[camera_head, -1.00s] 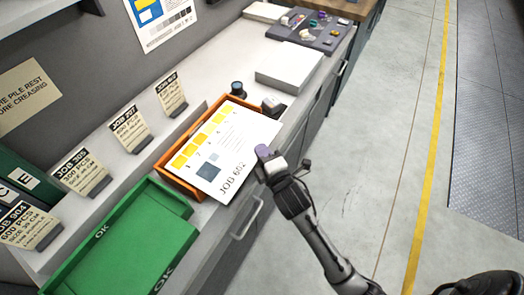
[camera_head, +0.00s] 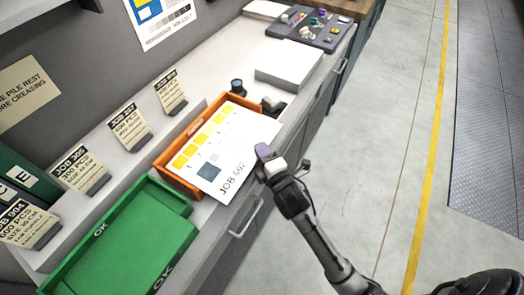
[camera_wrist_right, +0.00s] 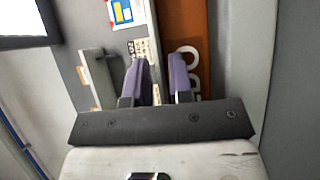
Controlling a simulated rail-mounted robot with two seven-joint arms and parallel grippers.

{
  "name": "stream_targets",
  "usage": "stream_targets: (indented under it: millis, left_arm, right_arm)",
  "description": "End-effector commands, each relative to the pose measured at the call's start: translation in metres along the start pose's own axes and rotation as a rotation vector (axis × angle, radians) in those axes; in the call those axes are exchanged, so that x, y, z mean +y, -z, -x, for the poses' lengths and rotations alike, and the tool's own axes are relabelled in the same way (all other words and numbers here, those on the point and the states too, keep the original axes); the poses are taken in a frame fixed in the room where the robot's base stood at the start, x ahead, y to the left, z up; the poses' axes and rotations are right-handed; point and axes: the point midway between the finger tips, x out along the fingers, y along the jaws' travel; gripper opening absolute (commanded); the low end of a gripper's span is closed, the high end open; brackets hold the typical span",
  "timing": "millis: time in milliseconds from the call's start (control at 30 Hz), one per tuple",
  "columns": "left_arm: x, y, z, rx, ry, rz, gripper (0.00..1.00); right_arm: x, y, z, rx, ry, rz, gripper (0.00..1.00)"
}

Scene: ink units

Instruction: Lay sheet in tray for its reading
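The white sheet (camera_head: 232,150) marked JOB 602, with yellow squares and a blue-grey block, lies over the orange tray (camera_head: 168,169) in the head view. Its near right part reaches past the tray's front edge. The tray's back and left rim show. My right gripper (camera_head: 262,160) is just right of the sheet's front edge. In the right wrist view its two purple fingers (camera_wrist_right: 161,82) stand apart with no sheet visible between them, and the orange tray (camera_wrist_right: 184,35) with white lettering shows beyond. My left gripper is not in view.
A green tray (camera_head: 182,198) marked OK stands nearer on the counter. Job cards (camera_head: 130,128) line the ledge behind. A paper stack (camera_head: 290,66), a small dark cylinder (camera_head: 237,87) and a control panel (camera_head: 312,28) lie farther along. The floor at right is clear.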

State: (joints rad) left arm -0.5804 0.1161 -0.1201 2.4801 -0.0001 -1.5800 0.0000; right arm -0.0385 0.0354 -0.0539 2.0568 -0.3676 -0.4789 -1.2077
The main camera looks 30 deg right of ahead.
Motion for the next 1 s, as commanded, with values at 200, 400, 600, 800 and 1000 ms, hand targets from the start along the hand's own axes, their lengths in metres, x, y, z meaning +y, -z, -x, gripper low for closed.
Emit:
stream_targets:
  millis: [200,400,600,800,1000]
  left_arm:
    - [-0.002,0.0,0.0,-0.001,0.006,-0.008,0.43]
    - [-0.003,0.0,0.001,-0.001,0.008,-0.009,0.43]
    - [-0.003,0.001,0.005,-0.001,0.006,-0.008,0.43]
    - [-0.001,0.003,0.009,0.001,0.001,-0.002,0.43]
    - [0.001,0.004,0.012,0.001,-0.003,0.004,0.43]
  right_arm:
    - [0.0,0.0,0.0,0.0,-0.001,0.0,0.33]
    - [0.0,0.0,0.002,0.0,0.0,0.0,0.33]
    - [0.0,0.0,0.026,0.001,0.002,-0.001,0.33]
    - [0.0,0.0,0.067,0.0,0.003,-0.001,0.33]
    - [0.0,0.0,0.102,0.0,0.003,-0.001,0.33]
